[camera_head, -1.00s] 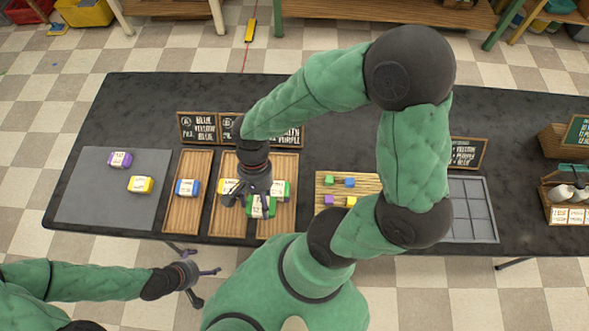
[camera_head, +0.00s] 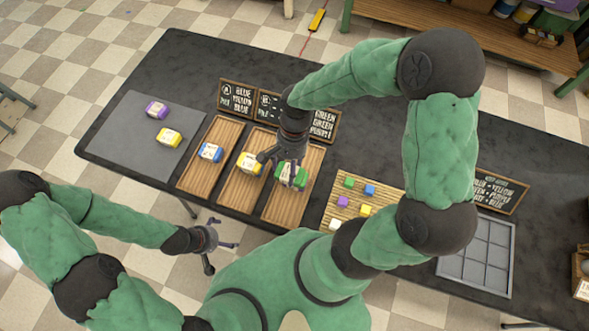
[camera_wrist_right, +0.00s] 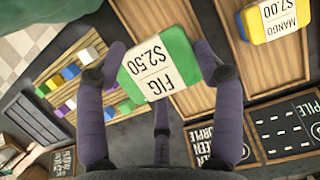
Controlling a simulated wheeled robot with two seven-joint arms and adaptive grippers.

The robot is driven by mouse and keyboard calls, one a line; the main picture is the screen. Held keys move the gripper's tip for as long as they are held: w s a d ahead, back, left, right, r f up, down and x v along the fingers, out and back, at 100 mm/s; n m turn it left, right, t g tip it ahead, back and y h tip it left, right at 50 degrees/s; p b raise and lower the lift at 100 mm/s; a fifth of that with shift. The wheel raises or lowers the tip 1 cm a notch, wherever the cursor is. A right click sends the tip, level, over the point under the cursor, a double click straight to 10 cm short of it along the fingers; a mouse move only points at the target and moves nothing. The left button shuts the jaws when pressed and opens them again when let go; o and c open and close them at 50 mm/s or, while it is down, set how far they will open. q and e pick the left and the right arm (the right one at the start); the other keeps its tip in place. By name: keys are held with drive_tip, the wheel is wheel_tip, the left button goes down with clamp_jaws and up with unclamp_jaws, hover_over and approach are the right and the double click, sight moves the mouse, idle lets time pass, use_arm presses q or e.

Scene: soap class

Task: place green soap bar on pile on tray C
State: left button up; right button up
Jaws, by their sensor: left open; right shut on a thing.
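The green soap bar (camera_head: 290,177), with a white label reading FIG $2.50, is held in my right gripper (camera_head: 286,162). In the right wrist view, the fingers sit on both sides of the green soap bar (camera_wrist_right: 160,65). The bar is over wooden tray C (camera_head: 281,210), the rightmost of three trays. The bar and the fingers hide much of the tray's middle, so I cannot tell whether the bar touches anything below. My left gripper (camera_head: 215,247) is open and empty, off the table's front edge.
A blue soap (camera_head: 210,152) lies on the left tray and a yellow soap (camera_head: 249,164) on the middle tray. Purple (camera_head: 157,110) and yellow (camera_head: 168,137) soaps lie on a grey mat. Signs (camera_head: 237,97) stand behind the trays. A slatted board with coloured cubes (camera_head: 343,201) is to the right.

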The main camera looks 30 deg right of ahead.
drive_tip(key=f, duration=0.1)
drive_tip(key=w+d+f, duration=0.1)
drive_tip(key=w+d+f+b, duration=0.1)
drive_tip(key=f, duration=0.1)
drive_tip(key=shift+d, duration=0.25)
drive_tip(key=shift+w+d+f+b, duration=0.15)
drive_tip(key=shift+f+b, duration=0.25)
drive_tip(key=shift+f, duration=0.55)
drive_tip(key=shift+d+f+b, duration=0.1)
drive_tip(key=shift+f+b, duration=0.25)
drive_tip(key=shift+f, duration=0.55)
drive_tip(key=shift+f, duration=0.15)
drive_tip(key=o, duration=1.5)
drive_tip(key=p+v, duration=0.3)
drive_tip(key=v, duration=0.9)
